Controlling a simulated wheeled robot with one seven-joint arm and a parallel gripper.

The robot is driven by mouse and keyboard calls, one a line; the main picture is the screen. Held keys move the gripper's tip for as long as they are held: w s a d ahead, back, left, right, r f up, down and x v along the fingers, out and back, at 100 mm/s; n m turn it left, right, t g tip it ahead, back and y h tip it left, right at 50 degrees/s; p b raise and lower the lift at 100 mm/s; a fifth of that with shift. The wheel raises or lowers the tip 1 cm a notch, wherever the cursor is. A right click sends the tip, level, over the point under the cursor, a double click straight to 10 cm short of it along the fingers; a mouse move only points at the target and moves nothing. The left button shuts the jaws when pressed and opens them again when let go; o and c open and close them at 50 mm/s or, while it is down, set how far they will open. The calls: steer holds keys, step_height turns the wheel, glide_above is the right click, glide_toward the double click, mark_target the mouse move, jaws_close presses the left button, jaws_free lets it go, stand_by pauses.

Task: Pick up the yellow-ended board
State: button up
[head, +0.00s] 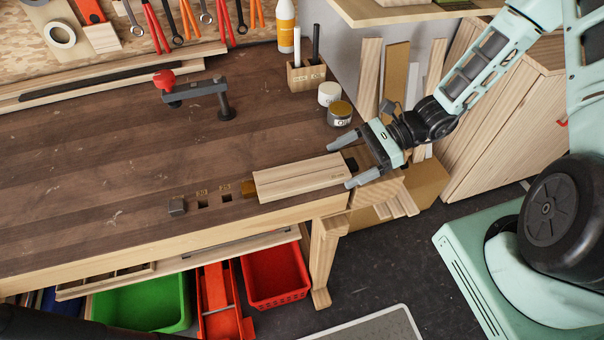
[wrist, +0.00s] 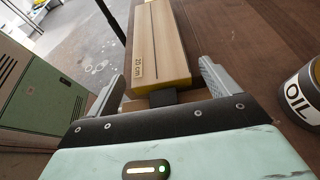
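The light wooden board (head: 300,178) lies flat near the front right edge of the workbench. My gripper (head: 341,166) is open at the board's right end. In the wrist view, the fingers of my gripper (wrist: 160,72) stand on either side of that end, with a gap visible on each side. A dark block (wrist: 165,97) sits between the board's end and my palm.
An oil tin (head: 340,113) and a white jar (head: 329,94) stand behind my gripper. A red-handled clamp (head: 200,92) stands farther back. The middle of the workbench (head: 120,150) is clear.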

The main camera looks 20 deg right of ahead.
steer(key=c, duration=0.9)
steer(key=shift+r, duration=0.1)
